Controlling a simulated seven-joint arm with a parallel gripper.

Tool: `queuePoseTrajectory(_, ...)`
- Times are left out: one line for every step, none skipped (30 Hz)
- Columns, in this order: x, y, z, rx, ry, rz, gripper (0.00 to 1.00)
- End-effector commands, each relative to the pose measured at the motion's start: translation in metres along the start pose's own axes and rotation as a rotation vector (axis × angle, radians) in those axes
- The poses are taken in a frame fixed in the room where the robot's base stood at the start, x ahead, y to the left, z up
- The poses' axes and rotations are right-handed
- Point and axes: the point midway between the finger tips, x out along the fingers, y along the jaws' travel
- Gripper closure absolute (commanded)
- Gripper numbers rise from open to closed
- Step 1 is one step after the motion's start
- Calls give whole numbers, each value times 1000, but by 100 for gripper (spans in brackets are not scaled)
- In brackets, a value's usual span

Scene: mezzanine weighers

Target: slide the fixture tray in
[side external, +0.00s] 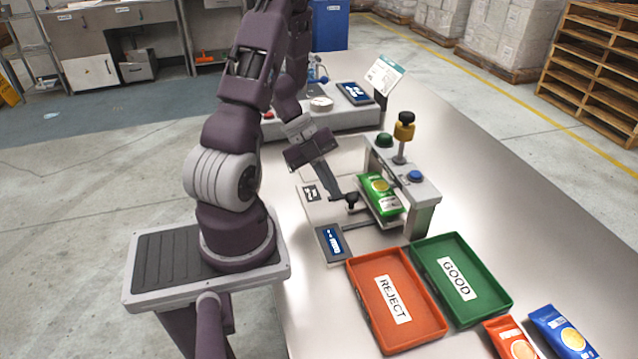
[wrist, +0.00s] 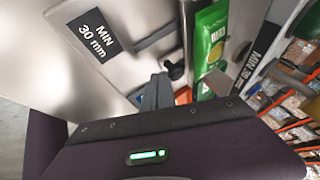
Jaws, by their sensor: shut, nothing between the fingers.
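The fixture tray (side external: 397,216) is a thin metal plate at the front of the grey test station. A green packet (side external: 380,194) lies on it, and it also shows in the wrist view (wrist: 209,48). A black knob (side external: 352,200) on a short rod stands on the tray's left side; it shows in the wrist view too (wrist: 174,70). My gripper (side external: 339,193) is shut and empty, with its fingertips just left of the knob. In the wrist view the fingers (wrist: 160,86) are close beside the knob; whether they touch it I cannot tell. The tray's far edge is hidden under the station.
The station (side external: 424,209) carries a yellow-and-black plunger (side external: 404,130), a green dome (side external: 384,140) and a blue button (side external: 415,176). A small display (side external: 332,243) stands in front. The orange REJECT tray (side external: 419,337) and green GOOD tray (side external: 486,311) lie nearby. Loose packets (side external: 562,332) lie at lower right.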

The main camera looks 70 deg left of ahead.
Motion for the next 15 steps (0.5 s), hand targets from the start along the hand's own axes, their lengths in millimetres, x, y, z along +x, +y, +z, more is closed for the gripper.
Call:
queuePoseTrajectory(1, -2, 0, 1, 0, 0, 100)
queuePoseTrajectory(1, -2, 0, 0, 0, 0, 100)
queuePoseTrajectory(1, -2, 0, 0, 0, 0, 100)
queuePoseTrajectory(1, -2, 0, 0, 0, 0, 100)
queuePoseTrajectory(1, -2, 0, 0, 0, 0, 100)
queuePoseTrajectory(1, -2, 0, 0, 0, 0, 100)
queuePoseTrajectory(1, -2, 0, 0, 0, 0, 100)
queuePoseTrajectory(1, -2, 0, 0, 0, 0, 100)
queuePoseTrajectory(1, -2, 0, 0, 0, 0, 100)
queuePoseTrajectory(1, -3, 0, 0, 0, 0, 100)
queuePoseTrajectory(2, -5, 1, 1, 0, 0, 100)
queuePoseTrajectory(4, -9, 3, 4, -1, 1, 100)
queuePoseTrajectory(5, -13, 4, 4, -1, 1, 100)
queuePoseTrajectory(7, -18, 5, 5, -1, 2, 100)
queuePoseTrajectory(10, -24, 7, 4, -1, 1, 100)
